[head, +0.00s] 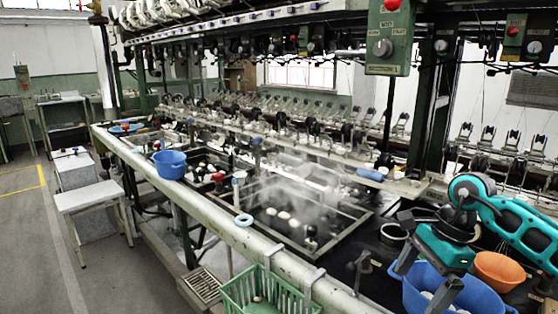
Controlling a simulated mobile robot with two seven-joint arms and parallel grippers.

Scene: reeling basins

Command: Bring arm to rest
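My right arm comes in from the right edge, teal and dark grey. My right gripper (424,278) points down over a large blue basin (478,299) at the lower right. Its two fingers are apart, and I see nothing held between them. Small white pieces show low in the blue basin, partly hidden by the fingers. I cannot tell whether the fingertips are inside the basin or above it. My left arm and gripper are not in view.
An orange bowl (499,270) stands close beside the blue basin, near my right arm. A green crate (262,296) hangs at the front rail. A steaming basin (300,207) with white cocoons lies mid-bench. A control box (390,38) hangs above.

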